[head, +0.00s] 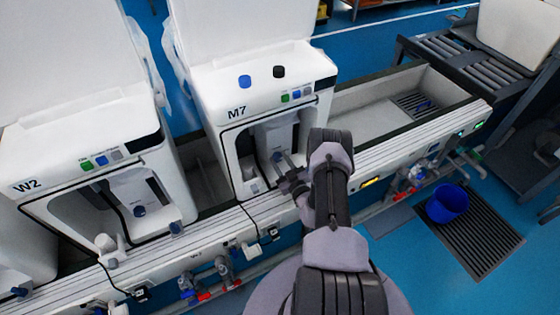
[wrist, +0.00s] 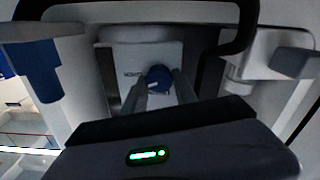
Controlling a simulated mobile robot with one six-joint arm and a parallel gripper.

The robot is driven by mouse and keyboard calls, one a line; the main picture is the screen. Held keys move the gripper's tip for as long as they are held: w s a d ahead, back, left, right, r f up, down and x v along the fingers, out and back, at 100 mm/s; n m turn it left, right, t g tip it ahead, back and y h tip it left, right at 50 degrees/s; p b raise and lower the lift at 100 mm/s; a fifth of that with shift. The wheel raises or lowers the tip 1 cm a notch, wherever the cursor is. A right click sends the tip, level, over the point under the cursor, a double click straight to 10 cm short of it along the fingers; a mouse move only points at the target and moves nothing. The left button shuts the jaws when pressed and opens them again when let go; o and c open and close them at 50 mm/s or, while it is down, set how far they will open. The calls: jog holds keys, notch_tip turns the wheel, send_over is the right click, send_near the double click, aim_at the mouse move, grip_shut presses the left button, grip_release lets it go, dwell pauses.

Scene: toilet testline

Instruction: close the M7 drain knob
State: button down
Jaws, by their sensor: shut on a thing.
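The white M7 unit (head: 222,98) stands in the middle of the head view, its label on the front. Its drain knob, a blue round knob (wrist: 160,78) with a pale mark, shows in the wrist view inside the front recess; it also shows small in the head view (head: 277,157). My gripper (head: 288,168) reaches into the recess from the front. In the wrist view its two grey fingers (wrist: 160,92) stand on either side of the knob and are shut on it. The lower part of the knob is hidden by my gripper's body.
The W2 unit (head: 75,165) stands to the left. A blue part (wrist: 38,68) hangs left of my gripper and a white fitting (wrist: 262,65) is at its right, both close. A blue bucket (head: 447,203) stands on the floor.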

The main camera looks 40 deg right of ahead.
jog(key=n+b, duration=0.1)
jog(key=n, duration=0.2)
jog(key=shift+f+n, duration=0.15)
jog(key=shift+n, duration=0.15)
jog(key=n+b, duration=0.1)
jog(key=n, duration=0.2)
jog(key=shift+n, duration=0.4)
jog(key=n+b, duration=0.1)
jog(key=n, duration=0.4)
jog(key=shift+a+n, duration=0.1)
jog(key=shift+n, duration=0.3)
jog(key=c, duration=1)
grip_release()
jog(key=shift+o, duration=0.2)
